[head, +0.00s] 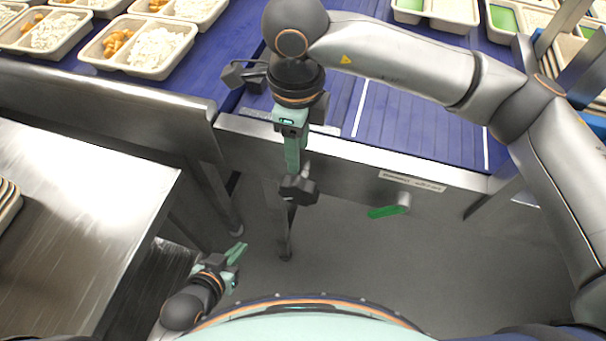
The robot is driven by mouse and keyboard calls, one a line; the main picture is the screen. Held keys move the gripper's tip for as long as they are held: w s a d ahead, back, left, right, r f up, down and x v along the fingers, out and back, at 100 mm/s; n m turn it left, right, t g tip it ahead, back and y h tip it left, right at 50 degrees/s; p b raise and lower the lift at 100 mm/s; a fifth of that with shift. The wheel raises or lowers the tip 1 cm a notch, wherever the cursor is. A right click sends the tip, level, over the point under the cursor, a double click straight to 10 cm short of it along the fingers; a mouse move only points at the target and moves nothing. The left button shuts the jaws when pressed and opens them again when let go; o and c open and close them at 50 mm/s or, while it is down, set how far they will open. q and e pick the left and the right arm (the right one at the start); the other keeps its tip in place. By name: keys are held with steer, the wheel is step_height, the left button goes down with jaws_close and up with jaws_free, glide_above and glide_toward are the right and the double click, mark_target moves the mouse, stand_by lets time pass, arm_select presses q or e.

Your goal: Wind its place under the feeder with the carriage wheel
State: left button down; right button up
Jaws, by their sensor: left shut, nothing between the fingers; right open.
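A dark lobed knob (298,189), which looks like the carriage wheel, sticks out from the front beam of the blue conveyor at middle. My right gripper (293,168) points down just above and behind it, with its fingers seen nearly edge-on; I cannot tell whether they touch the knob. My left gripper (238,252) is low at left of centre, shut and empty, well apart from the knob. The feeder is not clearly in view, and I cannot make out which place lies under it.
Filled trays (138,46) with rice stand on the belt (400,125) at upper left; other trays (440,12) with green compartments stand at upper right. A steel table (75,190) is at left.

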mark_target(299, 181)
step_height(299, 181, down, 12)
steer(key=shift+s+f, duration=0.1)
steer(key=shift+f, duration=0.05)
stand_by(0.3)
jaws_close()
stand_by(0.4)
